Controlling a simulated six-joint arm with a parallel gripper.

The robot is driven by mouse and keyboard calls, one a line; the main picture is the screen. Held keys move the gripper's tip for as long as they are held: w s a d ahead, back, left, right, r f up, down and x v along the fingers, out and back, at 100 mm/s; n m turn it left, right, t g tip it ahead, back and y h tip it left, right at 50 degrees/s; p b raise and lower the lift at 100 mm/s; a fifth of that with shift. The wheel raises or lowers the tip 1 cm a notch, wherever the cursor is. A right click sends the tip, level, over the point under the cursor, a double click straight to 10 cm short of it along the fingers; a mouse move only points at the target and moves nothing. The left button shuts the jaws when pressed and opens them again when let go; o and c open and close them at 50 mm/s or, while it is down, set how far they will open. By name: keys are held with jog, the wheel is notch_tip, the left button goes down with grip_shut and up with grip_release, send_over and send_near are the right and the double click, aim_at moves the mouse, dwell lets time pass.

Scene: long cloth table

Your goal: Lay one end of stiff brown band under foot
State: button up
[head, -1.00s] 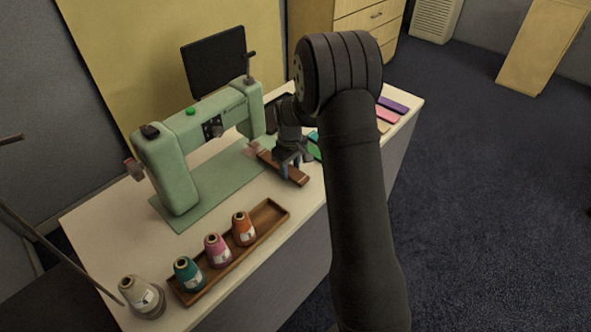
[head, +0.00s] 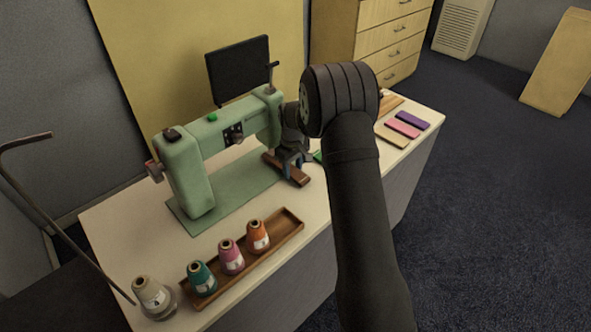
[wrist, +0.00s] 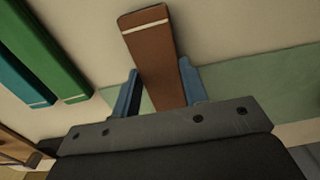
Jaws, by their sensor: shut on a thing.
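My gripper (head: 291,168) is shut on the stiff brown band (head: 300,178), held across its width between blue fingers. In the wrist view the band (wrist: 150,48) sticks out past the fingers, with a pale line near that end. The pale green sewing machine (head: 189,178) stands to the left. In the head view the band's other end reaches in by the machine's right-hand head, over or on the green base plate (head: 235,183). The foot is hidden behind the head and my gripper, so I cannot tell if the band is under it.
A wooden tray (head: 287,221) with teal, pink and orange thread cones lies at the front, a grey cone (head: 152,297) beside it. Green (wrist: 47,52) and blue (wrist: 22,84) bands lie near my gripper.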

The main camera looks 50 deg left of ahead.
jog(key=o, duration=1.1)
jog(key=shift+c, duration=0.2)
notch_tip(320, 180, up, 17)
jog(key=shift+r, duration=0.2)
jog(key=shift+f, duration=0.1)
notch_tip(320, 180, down, 17)
jog(key=shift+f, duration=0.2)
jog(key=shift+d+r, duration=0.1)
jog(key=shift+d, duration=0.3)
